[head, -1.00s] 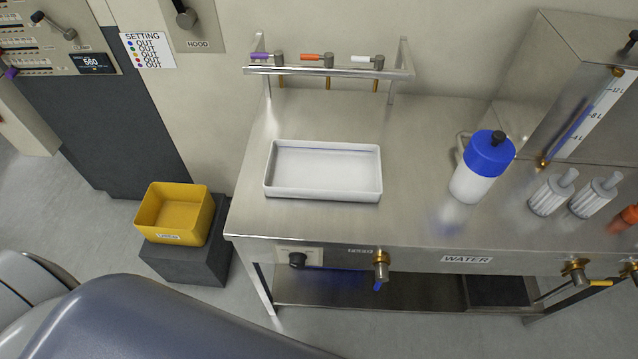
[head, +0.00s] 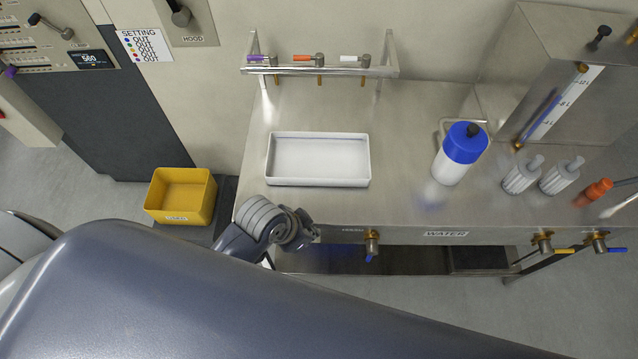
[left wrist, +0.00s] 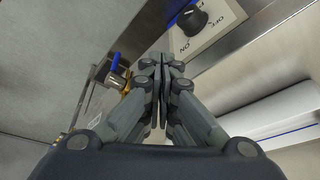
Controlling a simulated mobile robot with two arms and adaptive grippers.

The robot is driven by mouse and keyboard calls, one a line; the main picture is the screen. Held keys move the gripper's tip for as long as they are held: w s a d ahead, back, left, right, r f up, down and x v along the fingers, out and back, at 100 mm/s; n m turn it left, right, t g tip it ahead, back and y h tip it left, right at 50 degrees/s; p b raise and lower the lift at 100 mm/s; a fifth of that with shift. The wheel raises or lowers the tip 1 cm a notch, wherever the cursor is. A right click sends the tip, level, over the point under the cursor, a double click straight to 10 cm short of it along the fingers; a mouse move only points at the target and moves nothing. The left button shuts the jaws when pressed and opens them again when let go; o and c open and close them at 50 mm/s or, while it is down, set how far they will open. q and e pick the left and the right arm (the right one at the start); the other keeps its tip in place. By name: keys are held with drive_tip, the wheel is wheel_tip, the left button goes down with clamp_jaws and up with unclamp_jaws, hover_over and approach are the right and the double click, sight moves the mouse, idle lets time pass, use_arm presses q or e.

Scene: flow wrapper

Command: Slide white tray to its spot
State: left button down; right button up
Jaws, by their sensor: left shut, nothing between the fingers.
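The white tray (head: 318,183) is a shallow, empty rectangular tray. It lies flat on the steel counter, below the small tap rack in the head view. My left gripper (head: 308,236) is at the counter's front edge, below the tray's left half in the picture and apart from it. In the left wrist view my left gripper (left wrist: 162,62) has its fingers together with nothing between them. A white object (left wrist: 270,122) at the right of that view looks like part of the tray. My right gripper is not in view. No marked spot for the tray is visible.
The counter (head: 400,205) is bare right of the tray up to a blue-capped white bottle (head: 461,152). A rack (head: 320,70) with three small taps stands behind. A blue-handled tap (head: 371,243) juts from the front. A black knob (left wrist: 192,20) is near my fingers. A yellow bin (head: 181,196) stands left.

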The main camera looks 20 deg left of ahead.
use_arm(q)
drive_tip(key=w+d+r+m+h, duration=0.1)
drive_tip(key=w+d+r+m, duration=0.35)
drive_tip(key=d+m, duration=0.25)
wheel_tip(320, 180, up, 6)
drive_tip(key=m+g+y+p, duration=0.3)
drive_tip(key=m+g, duration=0.1)
drive_tip(key=m, duration=1.4)
hover_over(319, 197)
drive_tip(key=s+d, duration=0.1)
drive_tip(key=s, duration=0.3)
wheel_tip(319, 197, down, 8)
drive_tip(key=shift+f+p, duration=0.1)
drive_tip(key=shift+p, duration=0.7)
drive_tip(key=w, duration=0.2)
drive_tip(key=w+p, duration=0.1)
drive_tip(key=shift+a+f, duration=0.25)
drive_tip(key=shift+a, duration=0.1)
drive_tip(key=shift+w+a, duration=0.15)
drive_tip(key=shift+w, duration=0.4)
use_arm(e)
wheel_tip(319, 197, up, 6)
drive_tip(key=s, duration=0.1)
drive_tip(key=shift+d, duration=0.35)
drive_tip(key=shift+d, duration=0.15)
